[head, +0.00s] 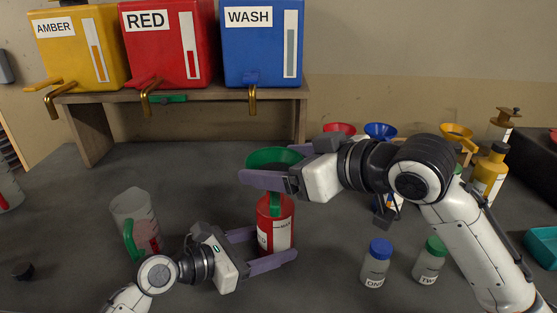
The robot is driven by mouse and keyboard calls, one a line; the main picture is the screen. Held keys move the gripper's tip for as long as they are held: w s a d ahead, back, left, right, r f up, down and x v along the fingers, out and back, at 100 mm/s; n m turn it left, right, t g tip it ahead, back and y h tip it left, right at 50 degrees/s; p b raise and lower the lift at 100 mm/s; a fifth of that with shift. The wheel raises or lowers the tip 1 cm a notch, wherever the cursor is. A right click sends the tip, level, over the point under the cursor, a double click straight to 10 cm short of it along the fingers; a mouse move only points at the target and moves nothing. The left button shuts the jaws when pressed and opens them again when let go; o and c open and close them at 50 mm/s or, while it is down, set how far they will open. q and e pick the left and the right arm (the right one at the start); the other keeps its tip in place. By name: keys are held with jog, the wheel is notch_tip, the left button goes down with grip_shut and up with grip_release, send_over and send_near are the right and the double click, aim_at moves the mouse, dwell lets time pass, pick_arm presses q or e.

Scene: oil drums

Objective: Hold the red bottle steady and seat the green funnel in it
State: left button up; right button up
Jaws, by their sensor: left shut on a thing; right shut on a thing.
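The red bottle (284,232) stands upright on the dark bench with a white label on its front. My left gripper (272,246) is shut on its body from the left, one finger along the front. The green funnel (270,158) is wide side up, directly above the bottle. My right gripper (264,172) is shut on the funnel from the right, just under its rim. The funnel's green stem (275,204) reaches down to the bottle's top and overlaps it. I cannot tell whether its tip is inside the neck, as the opening is not clearly visible.
A clear jug (133,218) with a green handle stands left. Capped bottles ONE (376,267) and TWO (429,264) stand right. Red (340,129), blue (380,131) and yellow (456,131) funnels are behind my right arm. Drums sit on a wooden shelf (200,95) at the back.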

jog(key=shift+f, duration=0.3)
dwell(0.5)
jog(key=o, duration=1.1)
jog(key=v, duration=1.2)
pick_arm(q)
jog(key=o, duration=0.9)
jog(key=shift+c, duration=0.2)
